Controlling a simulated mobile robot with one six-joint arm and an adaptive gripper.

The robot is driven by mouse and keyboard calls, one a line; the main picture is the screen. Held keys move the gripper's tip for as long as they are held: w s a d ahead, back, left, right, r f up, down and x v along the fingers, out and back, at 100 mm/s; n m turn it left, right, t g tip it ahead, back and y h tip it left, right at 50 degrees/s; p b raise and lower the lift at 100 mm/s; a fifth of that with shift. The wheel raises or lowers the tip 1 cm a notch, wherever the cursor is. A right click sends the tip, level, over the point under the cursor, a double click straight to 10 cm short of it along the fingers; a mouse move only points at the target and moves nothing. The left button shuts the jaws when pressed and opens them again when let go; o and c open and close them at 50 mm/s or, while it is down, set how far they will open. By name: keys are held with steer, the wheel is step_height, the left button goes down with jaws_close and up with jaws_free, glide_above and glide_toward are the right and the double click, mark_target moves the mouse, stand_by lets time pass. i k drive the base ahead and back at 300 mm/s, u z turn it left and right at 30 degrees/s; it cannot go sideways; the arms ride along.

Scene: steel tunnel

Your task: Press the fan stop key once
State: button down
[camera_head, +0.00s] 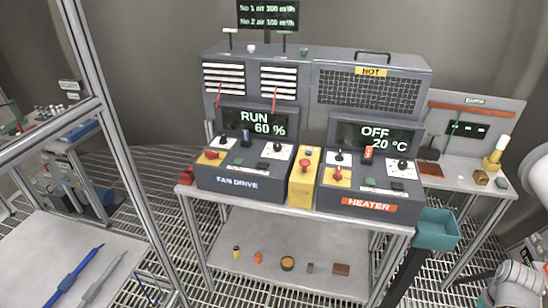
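The fan drive panel (240,184) is a dark grey sloped console on the left of the bench. Its display (262,124) reads RUN, 60 %. Low on its face are a small green key (238,161) and a dark key (262,165). Any key labels are too small to read, so I cannot tell for certain which is the stop key. A red knob on a yellow plate (211,156) is to their left, and white plates with black knobs sit around them. My gripper is not visible; only white parts of my arm show at the right edge.
The heater panel (369,205) stands to the right, its display (377,135) reading OFF, 20 °C. A yellow box with a red button (304,177) stands between the consoles. A metal frame post (107,110) rises at left.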

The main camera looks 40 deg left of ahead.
mark_target(261, 166)
steer(key=u, duration=0.35)
steer(key=i, duration=0.85)
steer(key=u, duration=0.55)
steer(key=k, duration=0.9)
steer(key=u, duration=0.15)
steer(key=i, duration=0.65)
